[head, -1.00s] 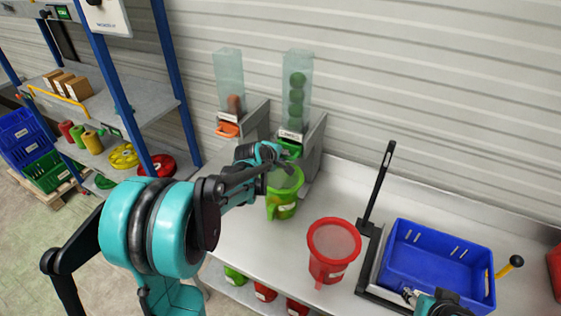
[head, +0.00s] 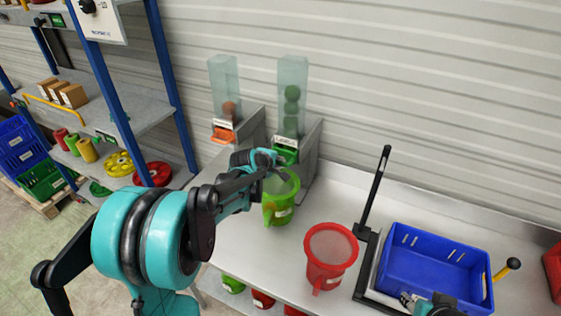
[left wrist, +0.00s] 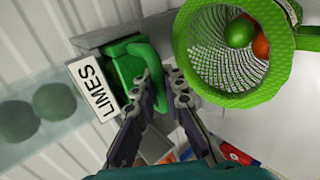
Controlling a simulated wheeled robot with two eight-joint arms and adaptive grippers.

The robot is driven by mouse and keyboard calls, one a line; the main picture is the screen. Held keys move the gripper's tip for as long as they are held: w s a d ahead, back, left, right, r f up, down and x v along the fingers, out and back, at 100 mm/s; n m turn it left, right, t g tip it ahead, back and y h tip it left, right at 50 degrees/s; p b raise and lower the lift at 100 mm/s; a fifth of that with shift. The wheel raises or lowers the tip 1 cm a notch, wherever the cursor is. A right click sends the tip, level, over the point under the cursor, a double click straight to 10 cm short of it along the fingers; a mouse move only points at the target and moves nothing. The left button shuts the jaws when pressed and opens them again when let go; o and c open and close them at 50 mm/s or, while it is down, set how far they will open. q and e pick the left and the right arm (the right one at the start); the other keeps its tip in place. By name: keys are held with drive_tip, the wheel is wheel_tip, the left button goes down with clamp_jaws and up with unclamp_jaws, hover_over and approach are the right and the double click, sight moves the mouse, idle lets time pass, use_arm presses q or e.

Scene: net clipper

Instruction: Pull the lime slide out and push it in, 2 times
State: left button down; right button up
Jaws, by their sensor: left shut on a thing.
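The green lime slide (head: 285,153) sits under a clear tube (head: 291,75) holding stacked limes, on a grey dispenser. In the left wrist view the slide (left wrist: 124,68) is beside a white LIMES label (left wrist: 92,88), with a loop handle at its right. My left gripper (head: 277,158) is shut on the slide's handle; its fingertips (left wrist: 170,76) meet at the loop in the wrist view. A green net container (head: 281,198) stands in front; the wrist view shows a lime (left wrist: 240,32) and an orange-red ball inside it. My right gripper (head: 430,303) is partly visible at the bottom; its jaws are unclear.
An orange slide (head: 222,134) under a second tube is to the left. A red container (head: 330,250) and a blue crate (head: 435,262) with a black lever (head: 374,190) stand to the right. The bench between the containers is clear.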

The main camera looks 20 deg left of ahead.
use_arm(q)
drive_tip(key=s, duration=0.9)
drive_tip(key=shift+a, duration=0.4)
drive_tip(key=shift+w, duration=0.15)
idle(0.6)
drive_tip(key=w+b, duration=0.1)
drive_tip(key=w, duration=0.9)
drive_tip(key=shift+d, duration=0.4)
drive_tip(key=shift+w, duration=0.1)
idle(0.4)
drive_tip(key=c, duration=1.5)
unclamp_jaws()
drive_tip(key=shift+c, duration=0.2)
